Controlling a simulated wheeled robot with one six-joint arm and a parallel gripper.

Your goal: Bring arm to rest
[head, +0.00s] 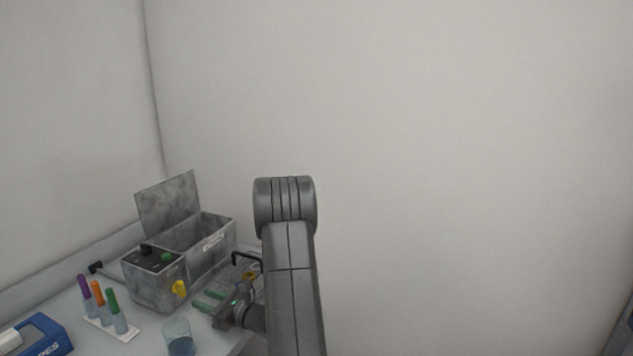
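My arm rises in the middle of the head view and bends at a dark grey joint. My gripper (207,301) is low and left of the arm, over the right part of the bench, pointing left. Its two green-tipped fingers are apart, with nothing visible between them. The grey instrument box (155,288) with its raised lid (168,205) stands just behind and left of the gripper. I cannot tell the exact gap between them. My arm hides part of the bench's right side.
A glass beaker (178,338) with bluish contents stands close in front of the gripper. Several capped tubes stand in a white rack (122,334) to the left. A blue box (48,331) is at the lower left. A plain wall (450,150) fills the right.

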